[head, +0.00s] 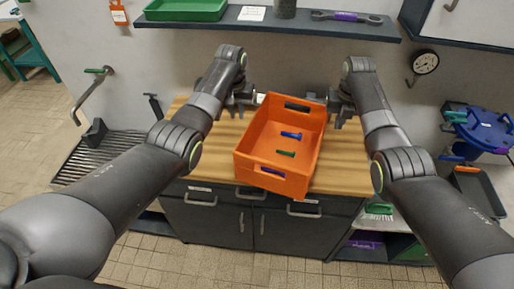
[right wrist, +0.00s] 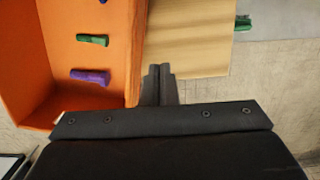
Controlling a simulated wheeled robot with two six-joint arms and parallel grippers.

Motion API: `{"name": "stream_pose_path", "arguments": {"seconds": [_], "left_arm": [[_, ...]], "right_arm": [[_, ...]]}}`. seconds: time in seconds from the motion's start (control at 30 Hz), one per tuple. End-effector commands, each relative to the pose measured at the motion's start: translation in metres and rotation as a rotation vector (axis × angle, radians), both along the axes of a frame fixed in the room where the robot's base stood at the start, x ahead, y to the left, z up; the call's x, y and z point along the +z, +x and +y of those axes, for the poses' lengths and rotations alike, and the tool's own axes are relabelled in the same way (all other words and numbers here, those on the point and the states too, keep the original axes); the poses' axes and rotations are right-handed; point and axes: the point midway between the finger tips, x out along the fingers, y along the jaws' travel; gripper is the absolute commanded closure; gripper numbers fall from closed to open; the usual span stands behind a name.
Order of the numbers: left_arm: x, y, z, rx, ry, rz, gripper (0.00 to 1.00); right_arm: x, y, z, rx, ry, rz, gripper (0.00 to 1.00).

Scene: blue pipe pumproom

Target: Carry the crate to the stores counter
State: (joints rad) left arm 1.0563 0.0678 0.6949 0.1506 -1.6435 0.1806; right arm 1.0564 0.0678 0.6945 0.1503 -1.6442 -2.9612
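An orange crate (head: 258,133) with slots in its end walls is over a wood-topped counter (head: 345,176), its near end reaching past the front edge. I cannot tell whether it touches the top. It holds a blue piece (head: 291,135), a green piece (head: 286,153) and a purple piece (right wrist: 90,76). My left gripper (head: 245,97) is at the crate's far left side; its fingertips are unclear. My right gripper (right wrist: 158,72) has its fingers together just outside the crate's right wall; contact is unclear. I cannot tell which surface is the stores counter.
A shelf (head: 270,24) above holds a green tray (head: 186,10) and a wrench (head: 346,17). A slatted rack (head: 98,160) is at left. A blue-lidded item (head: 484,130) and a dark tray (head: 478,186) are at right. Tiled floor (head: 40,120) is open at left.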

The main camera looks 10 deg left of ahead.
Motion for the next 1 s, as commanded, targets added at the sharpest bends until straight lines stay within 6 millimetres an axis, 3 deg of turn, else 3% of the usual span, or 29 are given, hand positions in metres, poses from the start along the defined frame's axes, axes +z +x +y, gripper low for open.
{"name": "stream_pose_path", "arguments": {"seconds": [0.27,0.43,1.0], "left_arm": [[-0.0008,-0.0004,0.0047,0.001,0.003,0.002,0.78],[-0.0011,-0.0005,0.0052,0.002,0.004,0.002,0.78],[0.0057,-0.0004,0.0055,0.002,0.004,0.001,0.78]], "right_arm": [[-0.0008,-0.0003,-0.0046,-0.001,-0.002,0.001,0.99],[-0.0011,-0.0004,-0.0051,-0.002,-0.003,0.002,0.78],[-0.0013,-0.0004,-0.0055,-0.003,-0.004,0.002,0.78]]}}
